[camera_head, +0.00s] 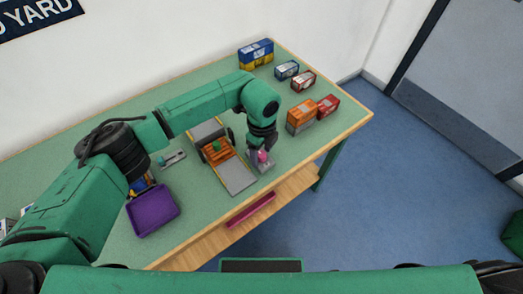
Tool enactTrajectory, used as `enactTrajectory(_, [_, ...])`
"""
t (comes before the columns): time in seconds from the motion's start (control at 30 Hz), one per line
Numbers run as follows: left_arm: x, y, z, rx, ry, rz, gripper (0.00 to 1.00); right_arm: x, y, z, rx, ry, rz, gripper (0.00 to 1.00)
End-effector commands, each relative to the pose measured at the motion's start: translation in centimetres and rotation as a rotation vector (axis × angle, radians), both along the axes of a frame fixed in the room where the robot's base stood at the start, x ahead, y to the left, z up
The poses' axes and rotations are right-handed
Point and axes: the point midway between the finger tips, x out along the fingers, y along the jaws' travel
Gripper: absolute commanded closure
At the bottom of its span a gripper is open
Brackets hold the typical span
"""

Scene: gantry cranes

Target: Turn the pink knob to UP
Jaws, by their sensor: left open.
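The pink knob (263,157) sits on a small grey base (262,168) near the front edge of the green table. My left gripper (262,147) points down right over the knob, with its fingers open around or just above it; I cannot tell whether they touch. The knob is partly hidden by the fingers, and no UP mark or pointer can be read from here. My right gripper does not show.
A grey gantry model (236,176) with orange slats stands left of the knob. A purple tray (152,211) lies further left. Orange (301,117) and red (328,106) containers stand to the right, with more containers behind. A magenta item (252,210) rests on the lower shelf.

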Motion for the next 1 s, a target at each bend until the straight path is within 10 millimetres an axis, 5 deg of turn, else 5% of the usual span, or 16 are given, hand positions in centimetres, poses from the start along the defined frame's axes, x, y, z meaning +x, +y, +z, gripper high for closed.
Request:
enactTrajectory(0.07, [0.0, 0.0, 0.0, 0.000, 0.000, 0.000, 0.32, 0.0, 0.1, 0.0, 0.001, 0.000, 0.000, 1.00])
enactTrajectory(0.1, [0.0, 0.0, 0.0, 0.000, 0.000, 0.000, 0.40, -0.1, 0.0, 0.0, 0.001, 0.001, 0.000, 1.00])
enactTrajectory(0.27, [0.0, 0.0, 0.1, 0.000, 0.000, 0.000, 1.00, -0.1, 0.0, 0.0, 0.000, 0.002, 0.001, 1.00])
enactTrajectory(0.67, [0.0, -0.1, 0.0, -0.002, -0.001, -0.044, 1.00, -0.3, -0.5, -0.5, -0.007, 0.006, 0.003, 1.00])
enactTrajectory(1.0, [0.1, -0.1, -0.2, -0.002, -0.002, -0.258, 1.00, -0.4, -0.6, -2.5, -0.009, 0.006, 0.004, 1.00])
